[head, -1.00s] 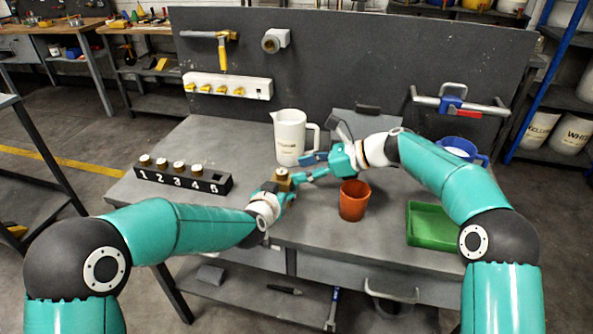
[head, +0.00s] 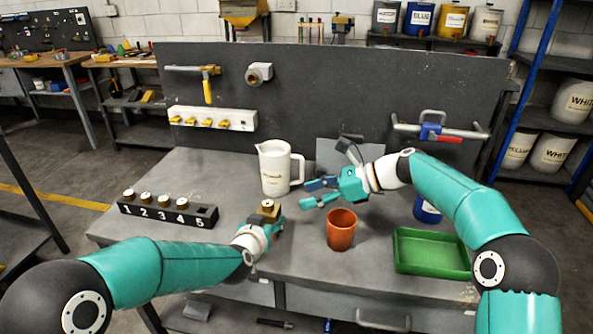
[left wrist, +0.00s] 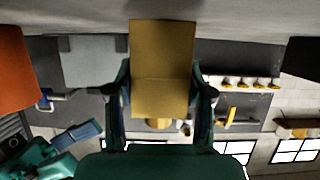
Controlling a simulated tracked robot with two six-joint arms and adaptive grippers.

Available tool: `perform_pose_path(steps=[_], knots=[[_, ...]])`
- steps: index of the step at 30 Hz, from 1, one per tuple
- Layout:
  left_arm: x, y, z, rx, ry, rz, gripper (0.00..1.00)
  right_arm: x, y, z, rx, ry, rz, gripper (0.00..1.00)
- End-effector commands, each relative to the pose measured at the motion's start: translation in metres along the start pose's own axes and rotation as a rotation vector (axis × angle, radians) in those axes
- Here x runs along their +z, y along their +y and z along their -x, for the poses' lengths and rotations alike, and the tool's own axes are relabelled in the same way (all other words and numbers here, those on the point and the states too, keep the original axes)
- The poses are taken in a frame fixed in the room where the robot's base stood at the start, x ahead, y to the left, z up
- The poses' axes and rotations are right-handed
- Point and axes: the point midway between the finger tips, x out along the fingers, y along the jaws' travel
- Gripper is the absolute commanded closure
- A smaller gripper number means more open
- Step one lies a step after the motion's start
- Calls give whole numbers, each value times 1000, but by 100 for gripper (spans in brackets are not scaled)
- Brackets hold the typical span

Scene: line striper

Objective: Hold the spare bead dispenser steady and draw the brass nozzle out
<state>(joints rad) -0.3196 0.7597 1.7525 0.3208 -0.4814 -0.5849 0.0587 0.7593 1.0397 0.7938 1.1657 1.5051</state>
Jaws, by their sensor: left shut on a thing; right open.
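My left gripper (head: 270,213) is shut on a tan, brass-coloured block, which I take to be the spare bead dispenser (left wrist: 161,65), held above the bench. A small round brass piece, probably the nozzle (left wrist: 159,124), shows at one end of the block in the left wrist view. In the head view it is at the block's top. My right gripper (head: 309,193) is open, to the right of the dispenser and apart from it, with nothing seen between its fingers. It also shows at the lower left of the left wrist view (left wrist: 70,146).
A black numbered rack (head: 166,213) with several brass-and-white pieces stands at left; its slot 5 looks empty. A white jug (head: 274,170) stands behind my grippers. An orange cup (head: 341,231) is just below my right gripper. A green tray (head: 432,253) lies at right.

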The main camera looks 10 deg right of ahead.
Motion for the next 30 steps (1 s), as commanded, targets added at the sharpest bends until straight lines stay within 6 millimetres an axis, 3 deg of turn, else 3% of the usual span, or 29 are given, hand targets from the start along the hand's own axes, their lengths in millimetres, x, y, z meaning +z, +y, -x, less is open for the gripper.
perform_pose_path(steps=[8, 24, 30], knots=[[-2, 0, 0, 0, 3, -1, 100, 0, 1, -19, 4, 0, -1, 44], [-2, 0, 0, 0, 3, -1, 100, 0, 1, -81, 4, 0, -1, 44], [-2, 0, 0, -1, 3, -1, 100, 0, 0, -96, 2, 0, 0, 44]])
